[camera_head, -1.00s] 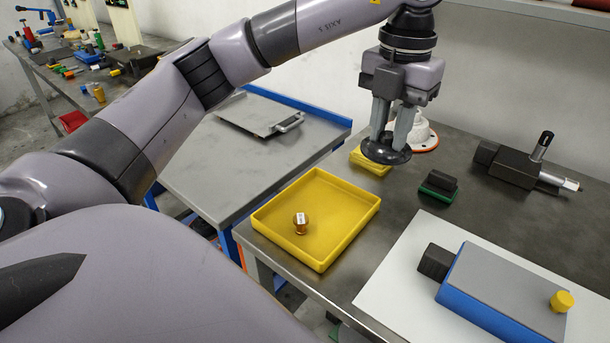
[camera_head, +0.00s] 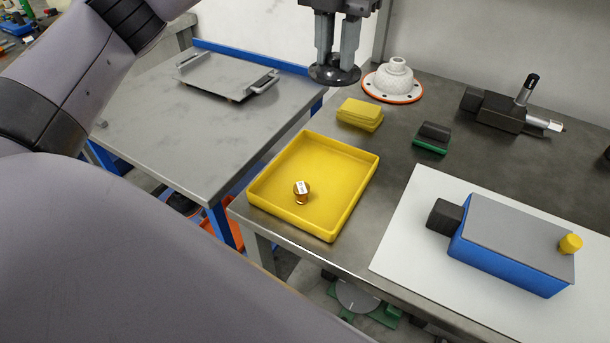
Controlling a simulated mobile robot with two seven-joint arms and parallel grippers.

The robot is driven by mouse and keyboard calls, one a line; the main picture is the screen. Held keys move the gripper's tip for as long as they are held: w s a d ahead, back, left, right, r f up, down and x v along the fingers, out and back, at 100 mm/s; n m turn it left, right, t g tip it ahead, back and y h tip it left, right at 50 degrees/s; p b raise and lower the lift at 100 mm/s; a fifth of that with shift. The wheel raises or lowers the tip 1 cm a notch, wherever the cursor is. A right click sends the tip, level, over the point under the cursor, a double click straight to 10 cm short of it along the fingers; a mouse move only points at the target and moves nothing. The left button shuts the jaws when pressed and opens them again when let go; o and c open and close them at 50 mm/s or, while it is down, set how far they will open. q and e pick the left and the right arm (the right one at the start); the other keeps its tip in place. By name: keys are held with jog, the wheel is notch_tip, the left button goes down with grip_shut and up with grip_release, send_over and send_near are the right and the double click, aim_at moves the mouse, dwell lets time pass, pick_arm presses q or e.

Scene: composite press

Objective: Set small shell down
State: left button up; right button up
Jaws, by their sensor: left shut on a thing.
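My left gripper (camera_head: 336,62) comes down from the top of the view. It is shut on a dark, round, flanged piece, the small shell (camera_head: 335,76), and holds it flange down. The shell hangs clear in the air, in front of the white flanged part in the picture and to its left. The gripper's fingers hide the upper part of the shell. My right gripper is out of view.
A yellow tray (camera_head: 352,205) with a small brass piece (camera_head: 301,192) stands at the bench's left edge. Yellow pads (camera_head: 360,114), a white flanged part (camera_head: 393,80), a dark-and-green block (camera_head: 432,137) and a blue box (camera_head: 520,240) stand around. A grey side table (camera_head: 190,130) has free room.

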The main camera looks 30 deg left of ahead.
pick_arm(q)
jog(key=shift+a, duration=0.15)
jog(key=shift+f, duration=0.2)
notch_tip(320, 180, down, 15)
jog(key=b, duration=0.2)
jog(key=shift+r+b, duration=0.2)
jog(key=shift+b, duration=0.15)
notch_tip(320, 180, down, 5)
